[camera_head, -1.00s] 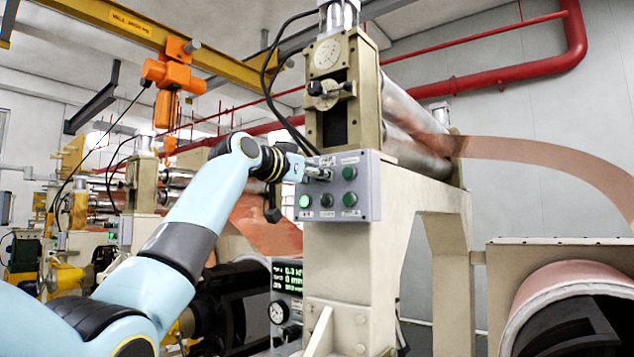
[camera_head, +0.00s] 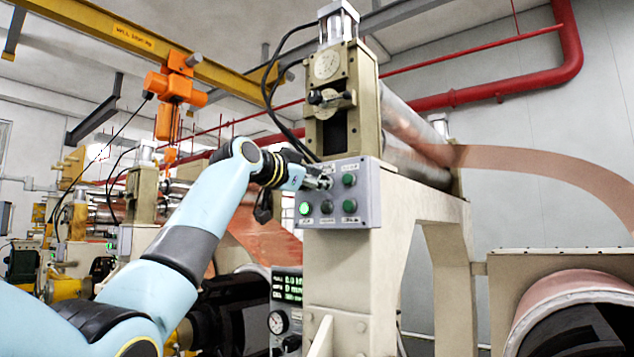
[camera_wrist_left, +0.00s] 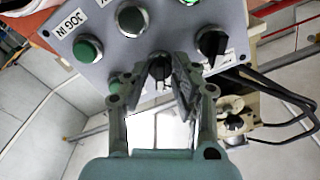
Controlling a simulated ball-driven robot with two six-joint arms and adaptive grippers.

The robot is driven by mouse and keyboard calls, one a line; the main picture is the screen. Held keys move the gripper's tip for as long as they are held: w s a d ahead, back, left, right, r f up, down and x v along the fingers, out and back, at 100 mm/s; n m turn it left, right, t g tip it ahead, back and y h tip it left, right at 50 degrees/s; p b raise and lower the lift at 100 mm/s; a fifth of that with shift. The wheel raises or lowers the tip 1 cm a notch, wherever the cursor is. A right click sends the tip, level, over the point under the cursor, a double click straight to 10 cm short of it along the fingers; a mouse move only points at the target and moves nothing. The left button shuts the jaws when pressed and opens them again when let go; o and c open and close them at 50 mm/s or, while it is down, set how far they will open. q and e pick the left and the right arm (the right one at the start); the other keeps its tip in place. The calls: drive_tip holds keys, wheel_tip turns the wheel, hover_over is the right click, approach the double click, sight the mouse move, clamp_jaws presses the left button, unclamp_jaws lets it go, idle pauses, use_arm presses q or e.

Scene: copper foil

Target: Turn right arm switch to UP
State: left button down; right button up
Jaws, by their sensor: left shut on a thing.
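A grey control box (camera_head: 368,217) is fixed to the front of the beige machine post. Its front carries green buttons and black knobs in two rows. My left gripper (camera_head: 325,182) is at the upper middle of this panel. In the left wrist view, its fingers (camera_wrist_left: 160,75) are shut on a black switch knob (camera_wrist_left: 160,66), one finger on each side. The fingers partly hide the knob, so I cannot read its label or exact angle. Another black knob (camera_wrist_left: 211,43) stands free to the right in that view. My right gripper is not in view.
A green button (camera_wrist_left: 87,48) labelled JOG IN and a dark button (camera_wrist_left: 131,20) lie near the fingers. Black cables (camera_wrist_left: 275,100) hang beside the box. A gauge display (camera_head: 287,284) is below. A copper roll (camera_head: 567,290) stands at the right.

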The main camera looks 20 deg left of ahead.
use_arm(q)
drive_tip(key=c, duration=1.4)
unclamp_jaws()
drive_tip(key=v, duration=1.2)
